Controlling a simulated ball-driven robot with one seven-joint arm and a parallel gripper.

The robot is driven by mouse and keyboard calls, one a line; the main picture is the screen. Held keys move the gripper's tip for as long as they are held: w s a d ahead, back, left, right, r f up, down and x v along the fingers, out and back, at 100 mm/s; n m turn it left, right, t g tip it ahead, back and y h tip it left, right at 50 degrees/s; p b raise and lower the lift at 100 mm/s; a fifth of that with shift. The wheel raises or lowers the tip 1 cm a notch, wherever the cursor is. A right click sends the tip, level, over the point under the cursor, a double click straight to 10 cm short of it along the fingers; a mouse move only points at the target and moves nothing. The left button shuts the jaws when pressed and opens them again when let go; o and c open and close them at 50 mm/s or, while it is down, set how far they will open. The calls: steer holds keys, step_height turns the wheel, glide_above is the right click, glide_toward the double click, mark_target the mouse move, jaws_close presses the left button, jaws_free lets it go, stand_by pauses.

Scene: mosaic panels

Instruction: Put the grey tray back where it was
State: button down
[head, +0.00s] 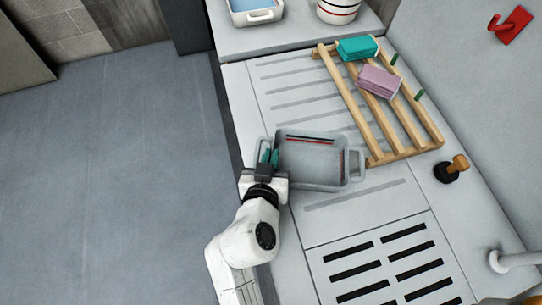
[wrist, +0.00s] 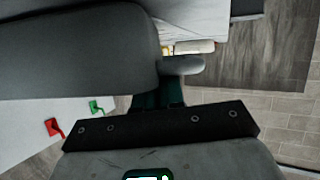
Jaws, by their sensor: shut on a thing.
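The grey tray (head: 318,168) is over the ridged light counter in the head view, with a loop handle at each end. My gripper (head: 268,157), with dark teal fingers, is shut on the tray's left handle. A thin dark and red stripe shows along the tray's far inner wall; otherwise it looks empty. In the wrist view the tray (wrist: 75,50) fills the upper left, and my gripper (wrist: 158,97) is at its handle (wrist: 183,66). I cannot tell whether the tray touches the counter.
A wooden rack (head: 353,104) holding a teal folded cloth (head: 357,48) and a pink one (head: 379,80) lies close to the tray's right. A black stamp-like tool (head: 452,169) is further right. A slotted grate (head: 385,265) is in front. A white basin (head: 256,12) stands behind.

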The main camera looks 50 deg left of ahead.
steer(key=c, duration=1.2)
jaws_free()
steer(key=shift+f, duration=0.15)
steer(key=shift+c, duration=0.2)
steer(key=b+v, duration=0.1)
steer(key=v, duration=1.1)
steer(key=shift+r, duration=0.3)
